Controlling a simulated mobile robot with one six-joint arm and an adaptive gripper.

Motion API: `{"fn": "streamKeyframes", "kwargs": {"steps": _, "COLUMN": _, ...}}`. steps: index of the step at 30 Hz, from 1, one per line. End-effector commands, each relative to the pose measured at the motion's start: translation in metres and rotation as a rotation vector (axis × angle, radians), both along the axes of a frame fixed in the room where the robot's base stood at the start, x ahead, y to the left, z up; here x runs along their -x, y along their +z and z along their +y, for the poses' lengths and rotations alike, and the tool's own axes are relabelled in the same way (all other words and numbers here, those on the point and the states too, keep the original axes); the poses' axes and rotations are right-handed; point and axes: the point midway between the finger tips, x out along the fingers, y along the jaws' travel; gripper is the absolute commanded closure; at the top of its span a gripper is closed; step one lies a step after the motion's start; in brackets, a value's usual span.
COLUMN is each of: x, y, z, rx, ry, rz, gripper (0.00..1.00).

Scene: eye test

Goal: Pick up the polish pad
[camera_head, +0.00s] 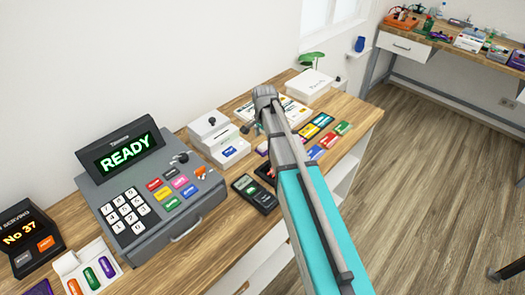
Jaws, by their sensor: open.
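I cannot pick out the polish pad with certainty; no thing in view is clearly one. A small purple item (262,149) lies on the wooden counter (222,223) just below my gripper, too small to identify, and my arm covers part of the area beside it. My gripper (252,129) hangs over the back middle of the counter, small and partly hidden by my own grey and teal arm. It is open, and I see nothing held in it.
A grey cash register (150,190) reading READY stands at left. A white box (230,150) and a dark handheld terminal (254,194) are near the gripper. Several coloured packets (327,140) lie right of the arm. Another workbench (402,45) stands far right; floor between is clear.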

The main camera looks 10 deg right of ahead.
Motion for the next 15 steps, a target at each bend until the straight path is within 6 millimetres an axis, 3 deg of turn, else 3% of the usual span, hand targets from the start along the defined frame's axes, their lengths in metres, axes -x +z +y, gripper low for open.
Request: {"fn": "streamKeyframes", "kwargs": {"steps": 15, "x": 0.002, "y": -0.039, "z": 0.000, "rx": 0.000, "ry": -0.001, "rz": 0.000, "gripper": 0.17}}
